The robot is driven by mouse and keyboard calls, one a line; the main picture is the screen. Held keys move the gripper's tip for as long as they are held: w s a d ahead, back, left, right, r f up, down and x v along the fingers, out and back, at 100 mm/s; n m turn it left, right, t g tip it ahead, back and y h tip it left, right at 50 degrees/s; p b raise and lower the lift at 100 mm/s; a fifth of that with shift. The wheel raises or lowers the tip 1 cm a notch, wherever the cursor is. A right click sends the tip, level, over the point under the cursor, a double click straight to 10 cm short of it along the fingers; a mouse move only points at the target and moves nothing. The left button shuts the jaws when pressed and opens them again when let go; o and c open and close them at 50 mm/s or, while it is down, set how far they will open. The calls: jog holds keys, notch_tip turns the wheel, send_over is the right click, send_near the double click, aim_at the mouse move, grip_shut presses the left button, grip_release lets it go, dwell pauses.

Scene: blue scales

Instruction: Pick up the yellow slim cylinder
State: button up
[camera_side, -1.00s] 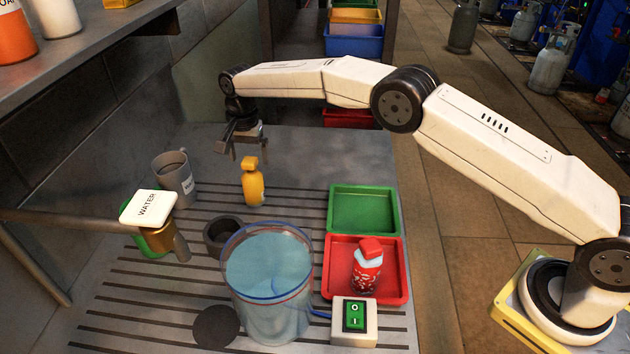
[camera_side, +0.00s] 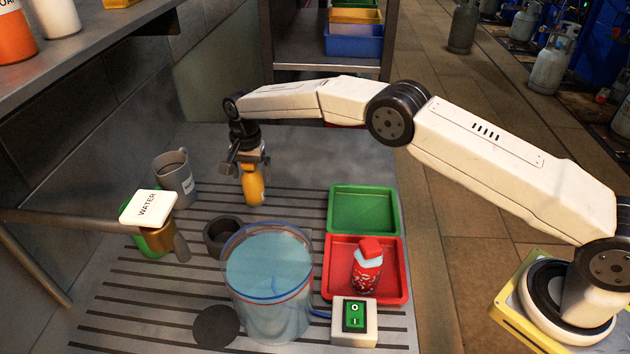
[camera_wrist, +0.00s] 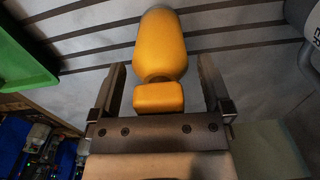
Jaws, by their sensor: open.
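The yellow slim cylinder (camera_side: 253,188) is a yellow bottle-like object with a narrower cap, upright on the slatted metal worktop. My gripper (camera_side: 250,176) is open and points down over its top, with the fingers on either side of the cap. In the wrist view the yellow cylinder (camera_wrist: 160,50) lies between and beyond the two spread fingers of my gripper (camera_wrist: 162,85). A gap shows between the cap and each finger. In the side view the gripper hides the cap.
A grey mug (camera_side: 175,178) stands to the left and a dark round holder (camera_side: 222,236) in front. A clear water container (camera_side: 268,270) stands nearer. A green tray (camera_side: 362,210) and a red tray (camera_side: 392,287) holding a red bottle (camera_side: 367,268) are to the right.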

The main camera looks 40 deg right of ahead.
grip_shut()
jog(key=shift+r, duration=0.1)
jog(key=shift+r, duration=0.15)
jog(key=shift+r, duration=1.5)
jog(key=shift+s+d+r, duration=0.1)
jog(key=shift+s+r, duration=0.45)
jog(key=shift+r, duration=0.1)
jog(key=s+d+r, duration=0.2)
jog(key=s+r, duration=0.6)
jog(key=s, duration=0.4)
jog(key=shift+s+d+r, duration=0.15)
jog(key=shift+s+d, duration=0.15)
